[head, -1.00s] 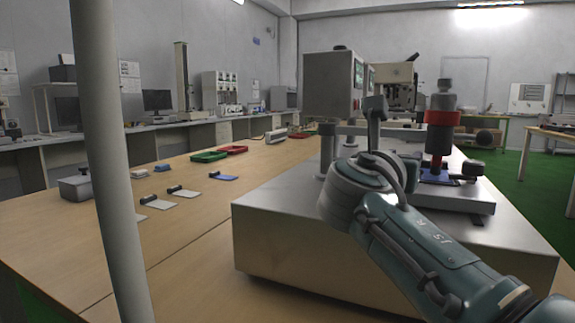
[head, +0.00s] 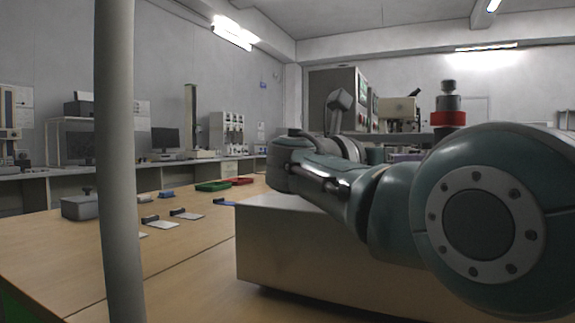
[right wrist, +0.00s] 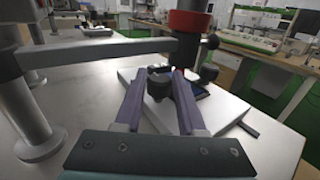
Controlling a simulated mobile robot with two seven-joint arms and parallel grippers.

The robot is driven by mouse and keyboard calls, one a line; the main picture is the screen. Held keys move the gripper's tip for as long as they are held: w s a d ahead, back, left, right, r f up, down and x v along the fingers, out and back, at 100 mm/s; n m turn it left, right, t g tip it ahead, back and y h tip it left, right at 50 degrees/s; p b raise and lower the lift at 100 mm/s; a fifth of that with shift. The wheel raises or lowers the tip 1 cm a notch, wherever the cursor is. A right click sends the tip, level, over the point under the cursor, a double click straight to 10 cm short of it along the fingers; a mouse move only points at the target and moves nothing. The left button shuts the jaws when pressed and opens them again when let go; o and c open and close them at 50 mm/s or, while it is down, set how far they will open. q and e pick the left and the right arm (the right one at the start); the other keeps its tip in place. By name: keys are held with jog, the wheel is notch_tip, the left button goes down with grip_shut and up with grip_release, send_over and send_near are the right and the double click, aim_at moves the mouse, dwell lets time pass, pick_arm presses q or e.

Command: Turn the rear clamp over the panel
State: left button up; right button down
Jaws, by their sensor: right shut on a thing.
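In the right wrist view my right gripper (right wrist: 157,74) has its two purple fingers closed around a dark rounded clamp knob (right wrist: 158,87), which I take for the rear clamp. The dark blue panel (right wrist: 200,91) lies just beyond the fingers on a light plate (right wrist: 222,112), and is partly hidden by them. A second dark knob (right wrist: 208,72) stands at the panel's far right side. In the head view my right gripper (head: 406,157) is only partly visible behind my arm, which hides the panel and clamps. My left gripper is not in view.
A red-collared tool (right wrist: 188,22) stands upright close beyond the fingers. A grey horizontal bar (right wrist: 95,48) runs from a metal post (right wrist: 22,105) on the left towards it. Trays (head: 213,186) and small plates (head: 187,215) lie on the wooden bench to the left.

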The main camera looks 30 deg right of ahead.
dwell(0.3)
jog(key=c, duration=0.8)
grip_release()
jog(key=shift+o, duration=0.2)
jog(key=shift+a, duration=0.4)
jog(key=a, duration=0.7)
jog(key=shift+s+a+f, duration=0.1)
jog(key=shift+s+a, duration=0.15)
jog(key=shift+a, duration=0.15)
jog(key=shift+s+a, duration=0.1)
jog(key=shift+a, duration=0.55)
